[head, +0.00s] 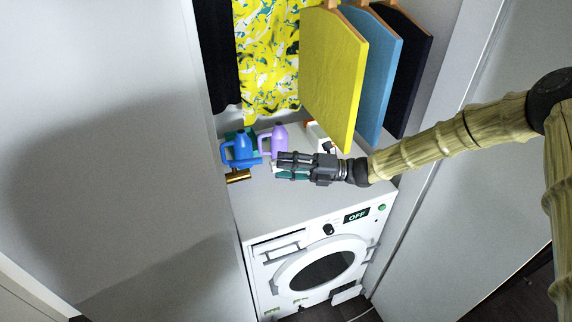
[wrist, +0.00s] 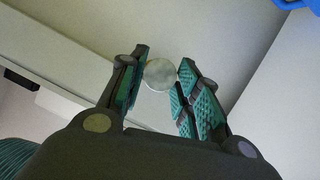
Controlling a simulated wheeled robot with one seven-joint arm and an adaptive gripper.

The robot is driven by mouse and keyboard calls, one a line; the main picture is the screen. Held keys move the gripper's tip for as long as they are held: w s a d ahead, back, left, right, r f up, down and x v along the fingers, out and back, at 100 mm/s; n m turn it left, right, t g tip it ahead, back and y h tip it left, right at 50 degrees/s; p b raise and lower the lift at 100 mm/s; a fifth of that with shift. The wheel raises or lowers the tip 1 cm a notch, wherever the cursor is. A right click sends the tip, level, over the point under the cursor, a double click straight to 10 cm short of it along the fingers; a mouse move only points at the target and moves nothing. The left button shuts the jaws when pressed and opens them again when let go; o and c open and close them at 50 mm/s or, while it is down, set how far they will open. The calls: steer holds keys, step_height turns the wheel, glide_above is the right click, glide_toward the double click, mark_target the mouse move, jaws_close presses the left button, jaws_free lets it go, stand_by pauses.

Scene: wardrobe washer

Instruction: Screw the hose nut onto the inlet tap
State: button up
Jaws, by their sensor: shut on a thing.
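My gripper (head: 282,168) reaches in from the right, low over the top of the washer. In the wrist view, my gripper (wrist: 162,78) has a pale round piece (wrist: 160,74) between its fingertips. I take this for the hose nut, and the fingers are closed on it. A small white bit of it (head: 274,168) shows at the fingertips in the head view. A brass-coloured piece (head: 238,176), likely the inlet tap, is to the left of my gripper, close to the left panel and apart from the nut. Any hose behind the nut is hidden.
A blue jug (head: 241,149) and a purple jug (head: 278,140) stand behind, on the white washer (head: 285,205). A white box (head: 316,133) stands at the back. Yellow (head: 334,75), blue (head: 383,85) and dark hanging clothes are above. Grey panels close both sides. The front washer top is clear.

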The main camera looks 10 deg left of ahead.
steer(key=shift+s, duration=0.1)
stand_by(0.3)
steer(key=shift+s+a, duration=0.7)
steer(key=shift+a, duration=0.35)
steer(key=shift+s+a, duration=0.7)
steer(key=shift+a, duration=0.3)
steer(key=shift+s+a, duration=0.6)
steer(key=shift+a, duration=0.25)
stand_by(1.9)
